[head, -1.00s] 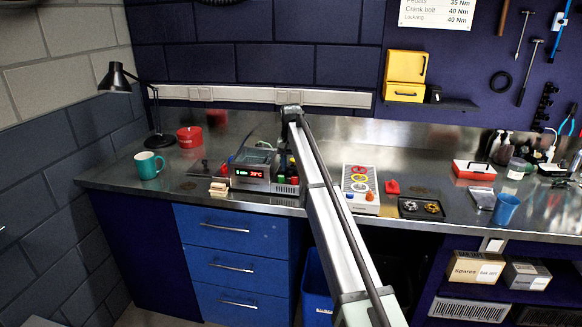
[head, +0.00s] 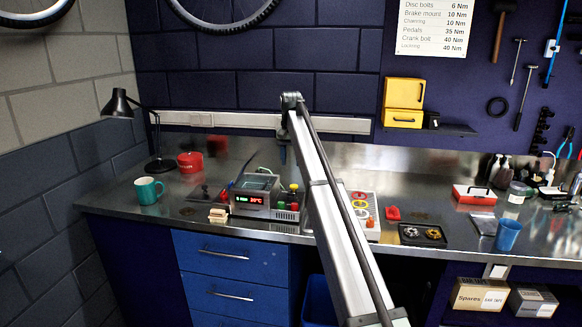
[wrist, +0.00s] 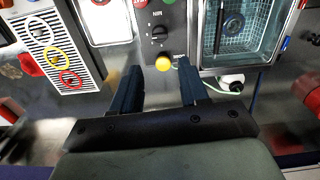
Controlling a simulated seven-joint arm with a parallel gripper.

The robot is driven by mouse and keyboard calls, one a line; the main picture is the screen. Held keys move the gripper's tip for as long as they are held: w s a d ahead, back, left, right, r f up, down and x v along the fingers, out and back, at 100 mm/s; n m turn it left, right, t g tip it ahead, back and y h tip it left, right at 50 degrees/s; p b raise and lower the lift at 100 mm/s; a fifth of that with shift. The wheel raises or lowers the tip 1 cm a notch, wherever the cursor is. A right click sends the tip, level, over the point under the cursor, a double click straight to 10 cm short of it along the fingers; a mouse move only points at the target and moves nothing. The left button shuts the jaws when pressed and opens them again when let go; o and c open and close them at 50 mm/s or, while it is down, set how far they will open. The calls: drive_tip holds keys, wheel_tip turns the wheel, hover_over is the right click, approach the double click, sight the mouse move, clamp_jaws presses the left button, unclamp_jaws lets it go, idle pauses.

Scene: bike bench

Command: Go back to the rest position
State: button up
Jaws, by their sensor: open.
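My gripper (wrist: 162,88) is open and empty in the wrist view. Its two dark fingers point toward a control box (wrist: 158,30) with a black knob and a yellow button, with nothing between them. In the head view my gripper (head: 283,153) is small and partly hidden behind the end of my arm, above the back of the bench. A basket in a bath (wrist: 236,28) shows at the upper right of the wrist view.
The steel bench (head: 330,160) runs along the wall. A teal mug (head: 148,190), a black lamp (head: 118,104) and a red tin (head: 190,162) stand at the left. A panel with coloured rings (head: 361,210), a black tray (head: 422,235) and a blue cup (head: 508,235) are at the right.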

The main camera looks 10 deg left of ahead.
drive_tip(key=shift+r, duration=0.1)
drive_tip(key=s+d+f+m+t+h, duration=0.2)
drive_tip(key=s+d+f+h, duration=0.3)
drive_tip(key=s+d, duration=0.65)
drive_tip(key=s+d+f+m+t+h, duration=0.1)
drive_tip(key=s+d+f+m+h, duration=0.15)
drive_tip(key=s+d+f, duration=0.9)
drive_tip(key=s+d+f+n+g+y, duration=0.1)
drive_tip(key=s+d+f, duration=0.3)
drive_tip(key=f, duration=0.7)
drive_tip(key=s+d+f+n+g+y, duration=0.15)
drive_tip(key=s+d+f, duration=0.3)
drive_tip(key=f, duration=0.75)
drive_tip(key=s+d+f+n+g, duration=0.2)
drive_tip(key=s+d+f, duration=0.2)
drive_tip(key=f, duration=0.7)
drive_tip(key=s+d+f+g+y, duration=0.2)
drive_tip(key=s+d+f+g, duration=0.1)
drive_tip(key=s+f, duration=1.25)
drive_tip(key=s+f+g+y, duration=0.1)
drive_tip(key=s+f, duration=0.1)
drive_tip(key=s, duration=0.9)
drive_tip(key=s+a+f+g+y, duration=0.1)
drive_tip(key=s+f+y, duration=0.1)
drive_tip(key=s, duration=0.8)
drive_tip(key=shift+s+f+m, duration=0.3)
drive_tip(key=shift+s+f, duration=0.1)
drive_tip(key=shift+f, duration=0.1)
drive_tip(key=shift+a, duration=0.1)
drive_tip(key=shift+c, duration=0.2)
